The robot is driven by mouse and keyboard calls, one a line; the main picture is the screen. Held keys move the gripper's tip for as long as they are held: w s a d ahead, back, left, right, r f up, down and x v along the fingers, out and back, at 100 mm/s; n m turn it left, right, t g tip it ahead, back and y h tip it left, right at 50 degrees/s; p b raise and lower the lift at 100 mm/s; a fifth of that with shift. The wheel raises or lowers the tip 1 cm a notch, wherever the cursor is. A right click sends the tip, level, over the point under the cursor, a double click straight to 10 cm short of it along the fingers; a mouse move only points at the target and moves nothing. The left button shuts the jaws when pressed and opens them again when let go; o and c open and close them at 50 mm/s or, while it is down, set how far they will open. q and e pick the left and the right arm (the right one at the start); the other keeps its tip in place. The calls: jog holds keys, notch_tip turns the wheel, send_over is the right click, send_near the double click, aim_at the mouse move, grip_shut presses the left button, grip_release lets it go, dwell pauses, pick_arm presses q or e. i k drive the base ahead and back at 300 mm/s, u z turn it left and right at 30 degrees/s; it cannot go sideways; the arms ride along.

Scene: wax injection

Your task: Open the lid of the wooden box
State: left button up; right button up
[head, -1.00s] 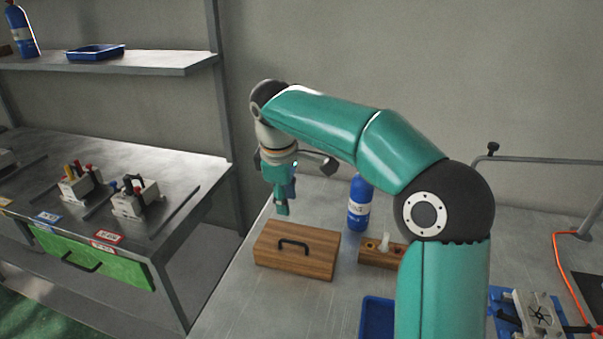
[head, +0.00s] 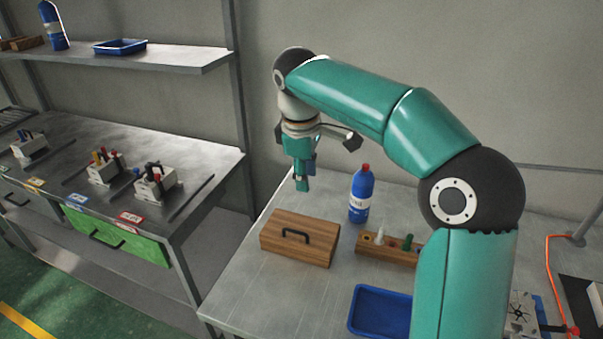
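The wooden box (head: 322,241) sits on the metal table, with its lid shut. A dark handle (head: 296,235) is on the lid's top. My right gripper (head: 302,186) hangs from the teal arm, pointing down, above and behind the box in the picture. It is apart from the box and the handle. Its fingers look close together, but they are too small and side-on to tell whether they are open or shut. No held thing shows in it. My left gripper is not in view.
A blue bottle (head: 361,195) stands right of the box. A wooden holder (head: 389,249) with small items is beside it, and a blue tray (head: 379,311) lies in front. A bench (head: 205,162) with tool racks stands left, below a shelf (head: 165,61).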

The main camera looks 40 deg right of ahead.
aim_at(315, 239)
jog(key=k, duration=1)
